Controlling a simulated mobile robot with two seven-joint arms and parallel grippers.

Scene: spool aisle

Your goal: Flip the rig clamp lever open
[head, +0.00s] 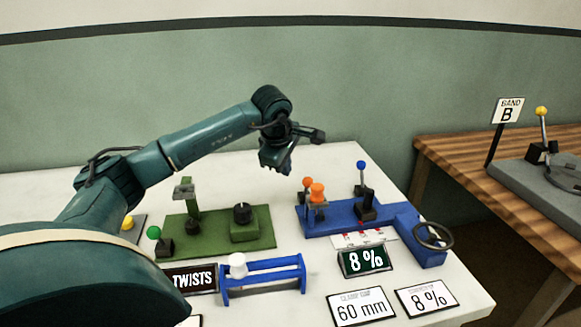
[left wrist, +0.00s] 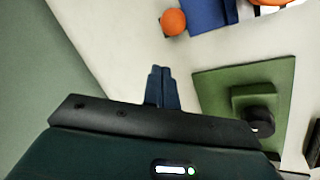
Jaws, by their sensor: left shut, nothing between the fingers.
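The blue rig (head: 340,217) stands on the white table. At its left end is a small clamp-like fitting with an orange ball (head: 308,182) and an orange knob (head: 317,193); the lever under the ball is mostly hidden. A blue-ball lever (head: 361,166) stands upright further right on the rig. No label shows which is the clamp lever. In the left wrist view, the orange ball (left wrist: 174,22) sits beyond my fingertips, beside the blue base (left wrist: 211,14). My left gripper (head: 273,167) is shut and empty, above and left of the blue rig, touching nothing. My right gripper is not in view.
A green rig (head: 260,228) with a black knob (head: 242,212) and green-ball lever (head: 154,233) stands left. A blue frame (head: 265,265) and a black handwheel (head: 433,236) are in front and right. Cards stand along the front. A wooden bench (head: 450,160) is at right.

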